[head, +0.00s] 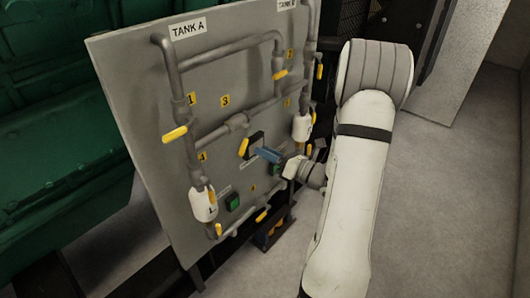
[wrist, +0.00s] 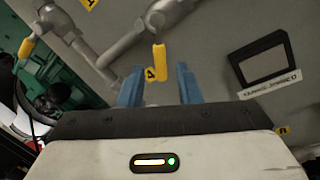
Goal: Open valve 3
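Valve 3 has a grey body (head: 237,122) on the cross pipe, below the yellow "3" label (head: 225,101) in the head view. Its yellow handle (head: 243,147) points down, crosswise to the pipe. In the wrist view the handle (wrist: 160,62) hangs from the valve body (wrist: 165,14), near a "4" label (wrist: 150,74). My gripper (head: 266,154) is in front of the panel, just right of the handle in the head view. In the wrist view my gripper (wrist: 159,88) is open, its blue fingers on either side of the handle's lower end. I cannot tell the depth gap.
The grey panel (head: 140,75) carries pipes and several other yellow-handled valves, including one at left (head: 174,134). A black-framed display (wrist: 271,60) is right of the handle. White cylinders (head: 203,205) and a green button (head: 232,202) sit lower. Clear floor (head: 440,210) lies right.

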